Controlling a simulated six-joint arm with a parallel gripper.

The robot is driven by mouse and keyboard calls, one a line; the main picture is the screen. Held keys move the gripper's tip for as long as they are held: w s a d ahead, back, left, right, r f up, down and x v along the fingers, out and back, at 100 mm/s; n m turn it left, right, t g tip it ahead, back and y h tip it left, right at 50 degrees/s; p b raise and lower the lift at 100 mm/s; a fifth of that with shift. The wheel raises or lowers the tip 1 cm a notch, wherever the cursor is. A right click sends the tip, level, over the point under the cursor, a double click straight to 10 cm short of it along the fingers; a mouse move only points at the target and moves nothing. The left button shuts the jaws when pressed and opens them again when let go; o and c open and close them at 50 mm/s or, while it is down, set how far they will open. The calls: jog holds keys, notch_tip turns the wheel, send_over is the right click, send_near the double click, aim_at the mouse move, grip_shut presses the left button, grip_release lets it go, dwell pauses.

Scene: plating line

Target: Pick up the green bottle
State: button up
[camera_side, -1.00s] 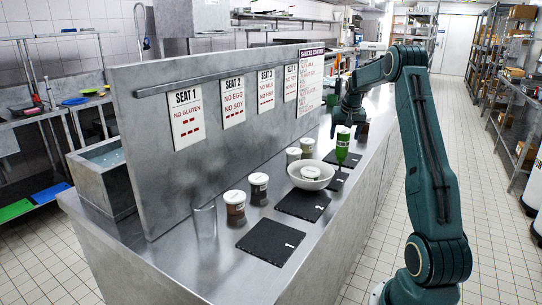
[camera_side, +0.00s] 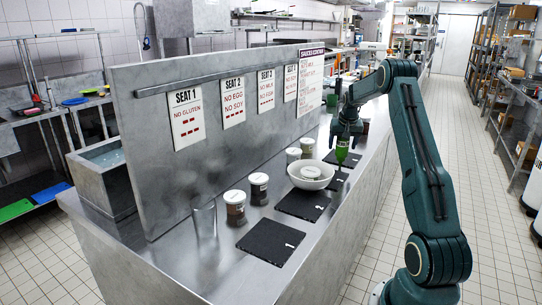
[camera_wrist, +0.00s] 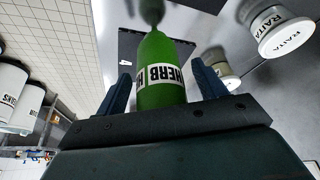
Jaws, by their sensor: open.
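The green bottle (camera_side: 342,152) stands on the steel counter beyond the white bowl, with its narrow end seeming to point down. In the wrist view the green bottle (camera_wrist: 165,60) shows a white label reading HERB. My gripper (camera_side: 345,132) is at the bottle's upper part in the side view. In the wrist view my gripper (camera_wrist: 163,84) is open, with one blue finger on each side of the bottle. Gaps seem to show beside it, and I cannot tell whether either finger touches it.
A white bowl (camera_side: 310,181) and lidded jars (camera_side: 235,211) stand nearby. Dark slates (camera_side: 266,244) lie along the counter. A clear glass (camera_side: 205,220) stands near the front. A steel partition (camera_side: 150,155) with seat signs runs along the left.

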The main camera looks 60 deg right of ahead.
jog(key=shift+c, duration=0.2)
jog(key=c, duration=0.8)
jog(key=shift+o, duration=0.2)
jog(key=shift+r, duration=0.1)
notch_tip(320, 180, up, 20)
dwell(0.4)
dwell(0.5)
